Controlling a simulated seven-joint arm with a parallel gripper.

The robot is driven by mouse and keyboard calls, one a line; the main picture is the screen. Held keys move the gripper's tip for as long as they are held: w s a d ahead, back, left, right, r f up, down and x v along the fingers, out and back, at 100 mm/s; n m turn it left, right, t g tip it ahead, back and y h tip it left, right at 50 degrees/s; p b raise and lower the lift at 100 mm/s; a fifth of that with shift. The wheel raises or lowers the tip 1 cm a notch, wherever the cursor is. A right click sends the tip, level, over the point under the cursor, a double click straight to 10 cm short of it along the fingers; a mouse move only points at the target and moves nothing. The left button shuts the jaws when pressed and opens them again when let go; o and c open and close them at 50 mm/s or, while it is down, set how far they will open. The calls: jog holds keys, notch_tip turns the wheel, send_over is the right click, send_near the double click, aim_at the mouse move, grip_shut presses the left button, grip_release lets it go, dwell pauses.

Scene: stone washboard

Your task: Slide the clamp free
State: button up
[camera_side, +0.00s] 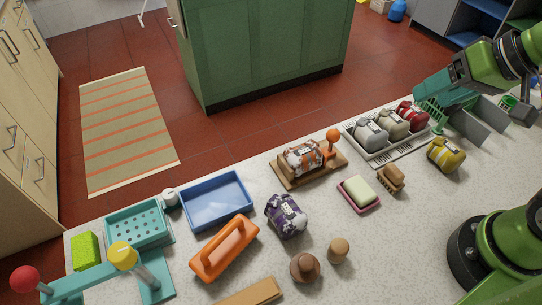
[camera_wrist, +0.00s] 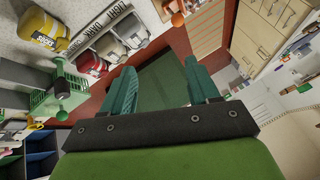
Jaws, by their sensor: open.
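My gripper (camera_side: 424,88) is at the upper right of the side view, pointing left, above the counter. In the wrist view its two teal fingers (camera_wrist: 160,76) are apart with nothing between them. No part is plainly marked as the clamp. A green slotted piece (camera_side: 434,111) stands by grey panels (camera_side: 466,126), just below my gripper. In the wrist view this green piece (camera_wrist: 62,98), with a dark green knob, is left of my fingers, apart from them. A wooden board (camera_side: 328,172) holds a patterned roll (camera_side: 302,157) beside an orange-knobbed post (camera_side: 333,137).
A white rack (camera_side: 382,157) holds grey, beige and red labelled rolls. A yellow roll (camera_side: 446,155) lies right of it. A soap dish (camera_side: 359,205), brush (camera_side: 391,178), purple roll (camera_side: 286,214), orange-handled tool (camera_side: 226,247) and blue tray (camera_side: 217,200) are on the counter.

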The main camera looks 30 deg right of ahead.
aim_at(336, 132)
jog(key=w+a+f+m+g, duration=0.2)
jog(key=w+a+g, duration=0.35)
jog(key=w, duration=0.65)
jog(key=shift+m, duration=0.5)
jog(key=x, duration=1.6)
jog(key=shift+w, duration=0.2)
grip_shut()
